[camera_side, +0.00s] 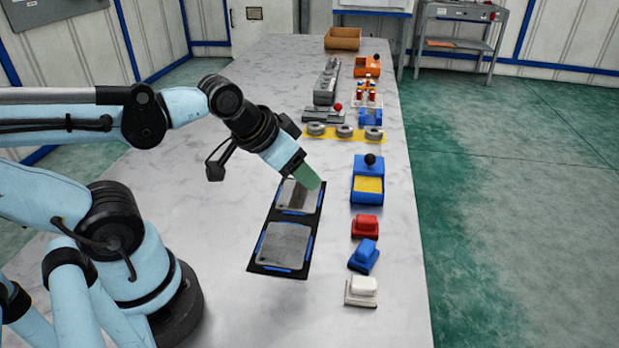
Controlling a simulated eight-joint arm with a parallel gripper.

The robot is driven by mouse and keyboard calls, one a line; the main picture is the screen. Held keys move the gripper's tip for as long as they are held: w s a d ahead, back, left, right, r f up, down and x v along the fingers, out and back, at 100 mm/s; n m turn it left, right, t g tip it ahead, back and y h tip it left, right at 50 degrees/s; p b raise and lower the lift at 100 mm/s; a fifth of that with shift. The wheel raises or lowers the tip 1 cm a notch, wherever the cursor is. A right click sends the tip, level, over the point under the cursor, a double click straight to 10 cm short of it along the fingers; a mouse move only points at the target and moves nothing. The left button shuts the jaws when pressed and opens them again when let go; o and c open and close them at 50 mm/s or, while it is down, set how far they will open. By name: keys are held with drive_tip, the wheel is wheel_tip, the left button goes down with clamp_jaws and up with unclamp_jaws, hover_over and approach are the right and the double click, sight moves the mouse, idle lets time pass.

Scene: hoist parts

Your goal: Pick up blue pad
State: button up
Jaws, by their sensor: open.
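The blue pad (363,255) lies on the table's right side, between the red pad (366,226) and the white pad (361,291). It is a small block with a raised grip on top and sits slightly turned. My gripper (307,178) is above the far part of the black tray, up and to the left of the blue pad and apart from it. It is open, with no object seen in it. The gap between its fingers is too small to make out.
A black tray (262,268) with two grey plates lies left of the pads. Farther back are grey rings on a yellow strip (358,135), several hoist parts and a brown bin (342,38). The table's right edge is close to the pads.

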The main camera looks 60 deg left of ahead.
drive_tip(key=o, duration=0.5)
drive_tip(key=shift+c, duration=0.2)
drive_tip(key=n+g, duration=0.4)
drive_tip(key=g, duration=0.3)
hover_over(366, 246)
drive_tip(key=f, duration=0.1)
drive_tip(key=shift+n, duration=0.3)
drive_tip(key=shift+f, duration=6.15)
